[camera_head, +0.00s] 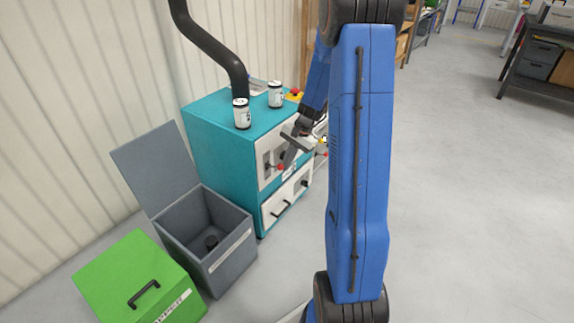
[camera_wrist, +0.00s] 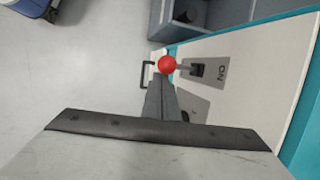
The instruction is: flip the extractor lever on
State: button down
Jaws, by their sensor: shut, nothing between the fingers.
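The extractor lever has a red ball knob (camera_wrist: 167,64) on a short stem that sticks out of a slot in a grey plate (camera_wrist: 210,72). The plate is marked ON, and the white panel (camera_wrist: 262,50) surrounds it.
Two cans (camera_head: 241,113) (camera_head: 275,94) and a black hose (camera_head: 225,60) are on the cabinet top. A grey open-lidded bin (camera_head: 230,240) and a green box (camera_head: 125,270) stand at the left.

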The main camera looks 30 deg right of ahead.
jog(key=shift+r, duration=0.2)
jog(key=shift+r, duration=0.65)
jog(key=shift+d, duration=0.1)
jog(key=w+d+f, duration=0.1)
jog(key=d+f, duration=0.1)
jog(key=d, duration=0.1)
notch_tip(320, 180, up, 9)
jog(key=w+d, duration=0.1)
jog(key=d, duration=0.1)
jog(key=shift+w+d, duration=0.2)
jog(key=shift+w, duration=0.2)
jog(key=shift+r, duration=0.15)
